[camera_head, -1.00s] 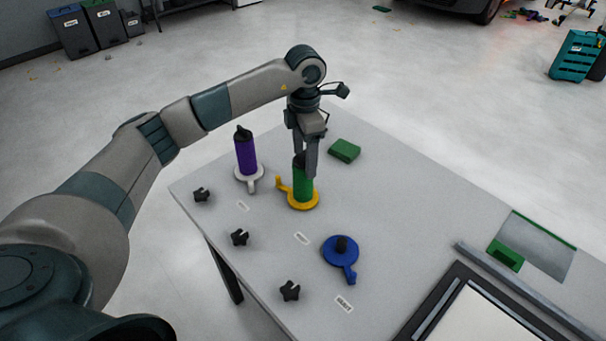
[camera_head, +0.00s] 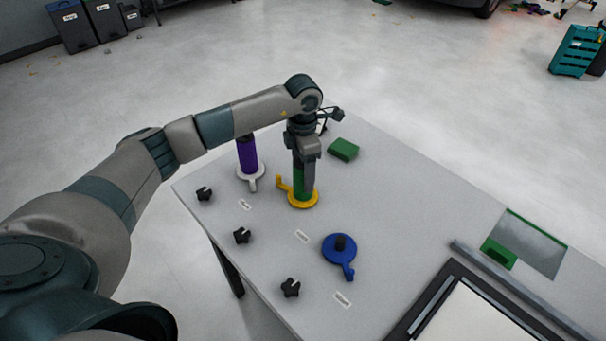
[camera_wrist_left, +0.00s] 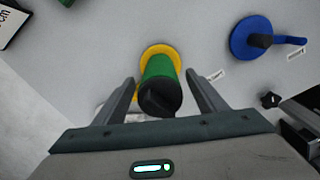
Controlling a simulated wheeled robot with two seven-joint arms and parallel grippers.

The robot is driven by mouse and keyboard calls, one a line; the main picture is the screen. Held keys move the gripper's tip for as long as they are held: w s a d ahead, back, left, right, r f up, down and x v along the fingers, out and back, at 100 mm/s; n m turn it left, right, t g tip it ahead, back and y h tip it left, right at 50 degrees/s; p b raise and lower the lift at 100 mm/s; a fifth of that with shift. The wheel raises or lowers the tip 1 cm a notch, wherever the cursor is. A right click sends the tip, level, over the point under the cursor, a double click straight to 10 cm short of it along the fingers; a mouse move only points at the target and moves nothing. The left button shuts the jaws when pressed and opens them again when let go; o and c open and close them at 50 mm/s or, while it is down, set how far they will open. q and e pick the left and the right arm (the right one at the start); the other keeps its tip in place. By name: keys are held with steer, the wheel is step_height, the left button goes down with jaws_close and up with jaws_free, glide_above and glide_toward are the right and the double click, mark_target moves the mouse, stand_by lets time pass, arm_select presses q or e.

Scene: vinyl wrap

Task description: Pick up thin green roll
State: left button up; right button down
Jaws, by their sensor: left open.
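The thin green roll (camera_head: 299,188) stands upright on a yellow base (camera_head: 303,203) with a side handle. In the left wrist view the green roll (camera_wrist_left: 160,70) has a dark knob on its top and the yellow base (camera_wrist_left: 150,50) under it. My left gripper (camera_head: 303,185) points straight down over the roll. Its fingers (camera_wrist_left: 163,90) are open, one on each side of the roll, with small gaps showing. In the head view the fingers hide much of the roll. My right gripper is not in view.
A purple roll (camera_head: 247,158) stands on a white base to the left. An empty blue base (camera_head: 341,251) lies to the right. Several black knobs (camera_head: 242,236) lie near the table's left edge. A green block (camera_head: 343,149) lies behind. A framed panel (camera_head: 470,315) is at front right.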

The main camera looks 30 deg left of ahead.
arm_select(q)
steer(key=shift+f, duration=0.95)
steer(key=c, duration=1.2)
